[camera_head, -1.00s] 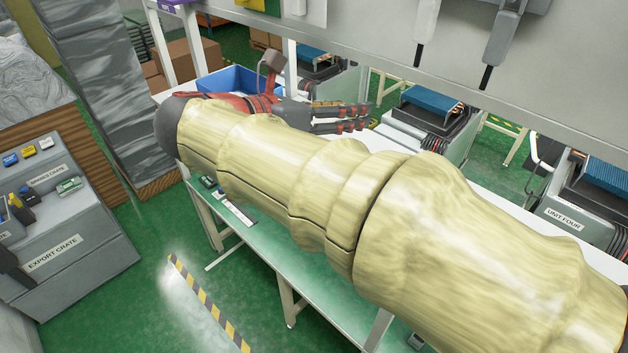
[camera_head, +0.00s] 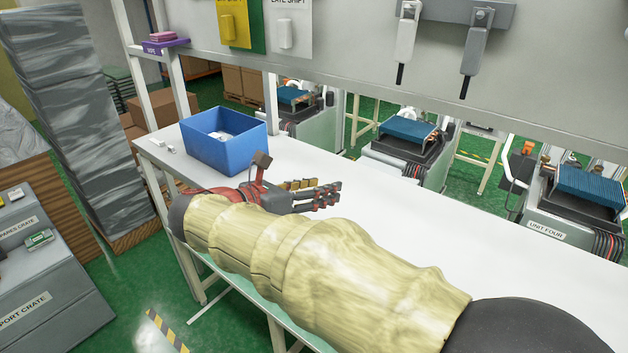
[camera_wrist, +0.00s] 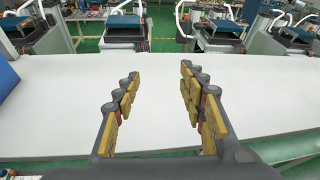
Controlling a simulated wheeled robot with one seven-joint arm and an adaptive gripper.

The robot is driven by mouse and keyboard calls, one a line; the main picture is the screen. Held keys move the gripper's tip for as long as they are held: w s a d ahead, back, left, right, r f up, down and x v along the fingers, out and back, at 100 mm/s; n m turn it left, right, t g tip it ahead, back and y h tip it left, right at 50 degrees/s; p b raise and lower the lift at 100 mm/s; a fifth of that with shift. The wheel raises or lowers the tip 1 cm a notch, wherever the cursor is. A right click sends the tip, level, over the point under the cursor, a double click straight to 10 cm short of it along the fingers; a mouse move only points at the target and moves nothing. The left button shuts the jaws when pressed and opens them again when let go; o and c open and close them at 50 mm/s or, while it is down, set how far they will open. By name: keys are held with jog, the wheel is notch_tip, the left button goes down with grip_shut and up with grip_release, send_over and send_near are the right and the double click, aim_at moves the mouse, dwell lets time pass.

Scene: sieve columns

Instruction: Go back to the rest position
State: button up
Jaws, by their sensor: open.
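My gripper (camera_head: 318,192) is over the white table (camera_head: 400,210) in the head view, reaching to the right from my sleeved arm. In the wrist view, its two padded fingers (camera_wrist: 160,88) stand wide apart with nothing between them. Bare white table top shows behind the fingers. Part of the table's front side is hidden by my arm in the head view.
A blue bin (camera_head: 225,148) with small white items stands at the table's back left, near my gripper. Grey crates (camera_head: 40,270) are at the lower left. Machines with blue tops (camera_head: 405,135) stand behind the table. A panel with hanging handles (camera_head: 440,45) spans above.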

jog(key=s+f+m+g+y+b, duration=0.1)
jog(key=s+f+m+g+y, duration=0.1)
jog(key=s+f+m, duration=0.35)
jog(key=s+f+m+g+y, duration=0.2)
jog(key=f+m, duration=0.1)
jog(key=f, duration=0.6)
jog(key=s+d+f+m+y+b, duration=0.6)
jog(key=s+d+f+m+b, duration=1)
jog(key=s+d+m+b, duration=0.2)
jog(key=shift+s+f+m+g+y, duration=0.35)
jog(key=shift+s+m, duration=0.3)
jog(key=shift+m, duration=0.2)
